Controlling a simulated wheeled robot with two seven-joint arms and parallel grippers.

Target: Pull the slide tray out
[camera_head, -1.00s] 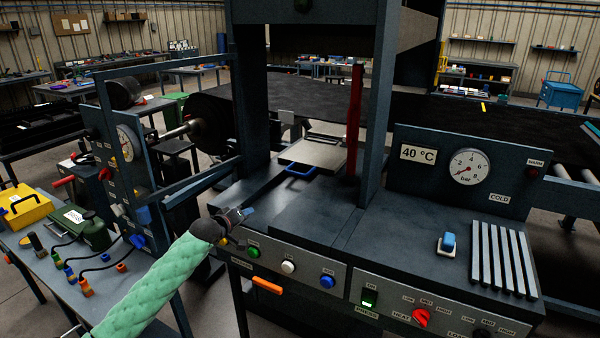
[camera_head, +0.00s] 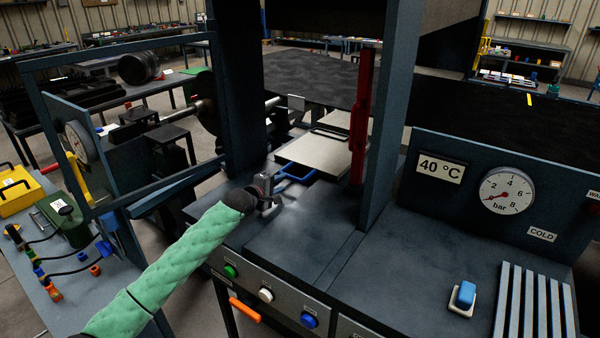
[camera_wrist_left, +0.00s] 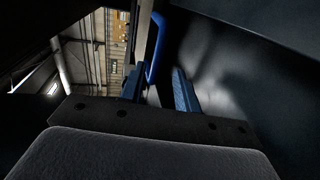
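The slide tray (camera_head: 322,152) is a pale flat plate lying in the press between the uprights. Its blue loop handle (camera_head: 298,174) sticks out at the near end. My left gripper (camera_head: 273,190) is just in front and left of the handle, above the dark bench top. In the left wrist view, its two blue fingers (camera_wrist_left: 158,92) stand apart with nothing clamped between them. The blue handle (camera_wrist_left: 156,48) shows in the gap, around and beyond the fingertips. Contact between fingers and handle cannot be told. My right gripper is in neither view.
A red upright bar (camera_head: 359,120) and a dark press column (camera_head: 390,110) stand right of the tray. Another column (camera_head: 235,90) stands to its left. The bench top (camera_head: 300,235) in front of the tray is clear. A blue switch (camera_head: 465,294) sits farther right.

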